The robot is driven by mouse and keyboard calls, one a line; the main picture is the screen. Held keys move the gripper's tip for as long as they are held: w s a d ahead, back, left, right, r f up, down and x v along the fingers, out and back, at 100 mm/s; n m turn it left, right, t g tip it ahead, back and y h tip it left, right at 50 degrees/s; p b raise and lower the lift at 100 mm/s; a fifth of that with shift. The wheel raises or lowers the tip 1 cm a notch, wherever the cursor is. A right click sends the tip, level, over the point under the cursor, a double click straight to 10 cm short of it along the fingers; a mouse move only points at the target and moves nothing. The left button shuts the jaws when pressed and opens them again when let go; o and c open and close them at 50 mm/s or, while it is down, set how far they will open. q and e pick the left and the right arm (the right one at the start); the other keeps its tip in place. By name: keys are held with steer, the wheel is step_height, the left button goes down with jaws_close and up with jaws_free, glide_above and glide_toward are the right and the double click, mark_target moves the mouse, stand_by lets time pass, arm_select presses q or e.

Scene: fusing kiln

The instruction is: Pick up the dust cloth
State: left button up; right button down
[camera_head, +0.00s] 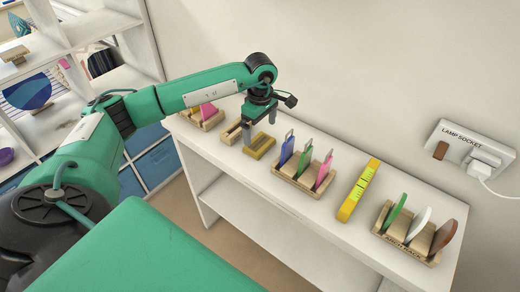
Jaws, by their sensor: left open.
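I cannot make out a dust cloth for certain in this view. My left gripper (259,131) is open with its fingers pointing down over the white shelf top (222,160). A small yellow-tan piece (260,147) lies just below and beside the fingertips; I cannot tell whether they touch it. My right gripper is not in view.
A wooden rack (297,190) holds blue, green and pink pieces. A yellow level-like bar (358,190) lies right of it. Another rack (405,250) holds green, white and brown discs. A wall socket (470,145) is at the right. Cubby shelves (75,35) stand left.

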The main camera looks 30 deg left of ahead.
mark_target(260, 143)
arm_select(q)
steer(key=shift+f, duration=0.65)
steer(key=f, duration=0.1)
steer(key=f+b, duration=0.1)
steer(key=f, duration=0.1)
steer(key=f+b, duration=0.1)
steer(key=shift+w+a+f, duration=0.15)
steer(key=shift+a+f, duration=0.1)
steer(key=shift+f, duration=0.15)
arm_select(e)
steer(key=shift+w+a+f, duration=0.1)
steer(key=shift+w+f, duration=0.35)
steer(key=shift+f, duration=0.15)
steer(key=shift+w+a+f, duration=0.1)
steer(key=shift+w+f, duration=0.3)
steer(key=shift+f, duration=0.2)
arm_select(q)
steer(key=shift+r, duration=0.1)
steer(key=c, duration=0.7)
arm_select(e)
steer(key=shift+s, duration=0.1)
